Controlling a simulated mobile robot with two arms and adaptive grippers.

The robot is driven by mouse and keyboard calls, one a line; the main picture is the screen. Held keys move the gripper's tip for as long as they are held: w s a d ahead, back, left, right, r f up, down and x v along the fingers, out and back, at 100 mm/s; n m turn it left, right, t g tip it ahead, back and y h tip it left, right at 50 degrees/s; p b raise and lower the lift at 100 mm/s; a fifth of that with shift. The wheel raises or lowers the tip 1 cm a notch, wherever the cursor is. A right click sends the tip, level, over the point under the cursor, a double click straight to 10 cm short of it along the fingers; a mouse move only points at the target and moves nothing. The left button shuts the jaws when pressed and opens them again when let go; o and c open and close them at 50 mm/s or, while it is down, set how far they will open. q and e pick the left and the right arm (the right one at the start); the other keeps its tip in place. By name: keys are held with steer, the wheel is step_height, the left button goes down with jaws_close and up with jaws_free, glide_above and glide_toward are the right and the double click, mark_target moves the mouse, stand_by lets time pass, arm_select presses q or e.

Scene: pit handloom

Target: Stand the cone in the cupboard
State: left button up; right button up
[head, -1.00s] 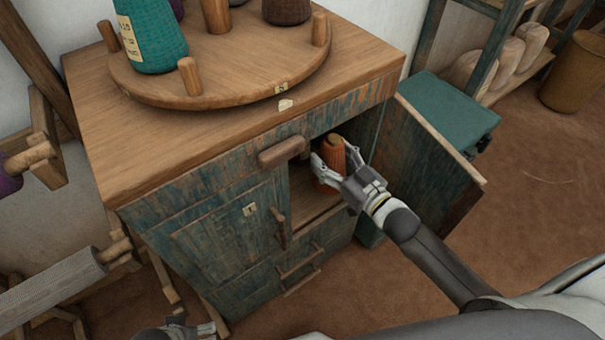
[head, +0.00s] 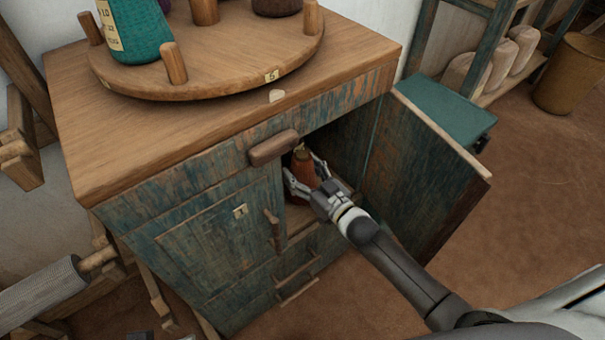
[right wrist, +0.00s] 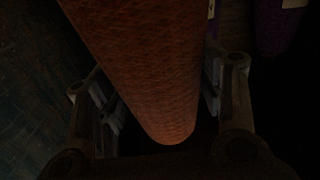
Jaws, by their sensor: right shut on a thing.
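The orange-brown cone (head: 303,168) is inside the open right side of the cupboard (head: 225,210), just behind its front opening. It looks roughly upright in the head view. My right gripper (head: 306,177) is shut on it, one finger on each side. In the right wrist view the cone (right wrist: 150,75) fills the middle between the fingers (right wrist: 165,100). I cannot tell whether its base touches the cupboard floor. Only a sliver of my left gripper may show at the bottom left edge of the head view.
The cupboard door (head: 425,165) stands open to the right. A round wooden turntable (head: 215,75) with a teal cone (head: 135,30) is on top. A dark purple object (right wrist: 278,28) with a pale label shows inside in the right wrist view. A green box (head: 450,110) is behind the door.

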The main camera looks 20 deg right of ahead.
steer(key=shift+f, duration=0.1)
steer(key=o, duration=1.1)
steer(key=shift+o, duration=0.2)
